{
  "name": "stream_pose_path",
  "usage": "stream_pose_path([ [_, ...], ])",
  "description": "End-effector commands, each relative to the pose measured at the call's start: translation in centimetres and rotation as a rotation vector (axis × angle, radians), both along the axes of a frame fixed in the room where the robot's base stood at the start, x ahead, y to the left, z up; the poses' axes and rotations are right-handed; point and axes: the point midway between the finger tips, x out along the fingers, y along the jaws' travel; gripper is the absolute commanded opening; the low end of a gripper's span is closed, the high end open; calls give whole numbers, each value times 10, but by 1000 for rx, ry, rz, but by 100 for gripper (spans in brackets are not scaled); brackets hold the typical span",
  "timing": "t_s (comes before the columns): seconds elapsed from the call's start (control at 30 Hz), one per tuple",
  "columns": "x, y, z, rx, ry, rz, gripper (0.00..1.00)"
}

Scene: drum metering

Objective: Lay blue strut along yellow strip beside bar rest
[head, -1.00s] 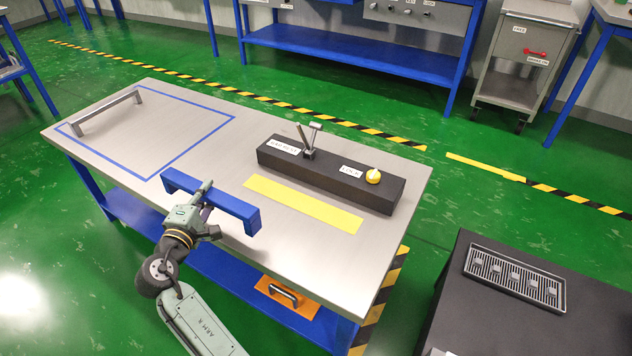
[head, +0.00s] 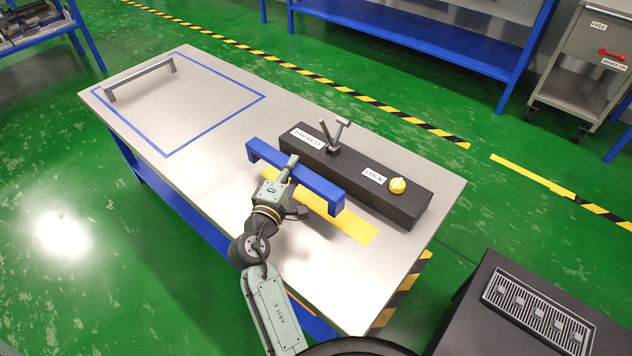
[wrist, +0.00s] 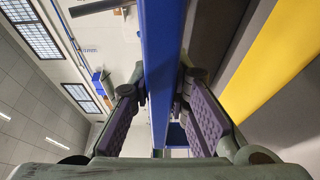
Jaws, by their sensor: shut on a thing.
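The blue strut (head: 296,173) is in my gripper (head: 288,178), which is shut on it near its middle. In the wrist view the blue strut (wrist: 160,70) runs between the two purple-padded fingers (wrist: 160,110). In the head view the strut overlaps the yellow strip (head: 355,227) and hides much of it; whether they touch cannot be told. The strip also shows at the right of the wrist view (wrist: 275,60). The dark bar rest (head: 400,202) lies just behind the strut, roughly parallel to it.
A grey handle bar (head: 140,78) stands in the blue-taped square (head: 215,127) at the left. The table's front right surface (head: 340,280) is clear. A black stand with a grille (head: 538,308) is at lower right.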

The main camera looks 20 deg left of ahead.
Motion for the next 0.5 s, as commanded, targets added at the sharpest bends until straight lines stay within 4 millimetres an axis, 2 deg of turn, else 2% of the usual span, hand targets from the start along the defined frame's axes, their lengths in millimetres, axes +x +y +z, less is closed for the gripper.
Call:
stream_pose_path([
  [0.03, -1, -16, 2, -1, 0, -4, 0],
  [0.2, 0, -48, -2, -1, -2, -1, 0],
  [0.37, 0, -60, -4, 1, -3, 1, 0],
  [0.5, 0, -60, -22, -3, 1, 1, 0],
])
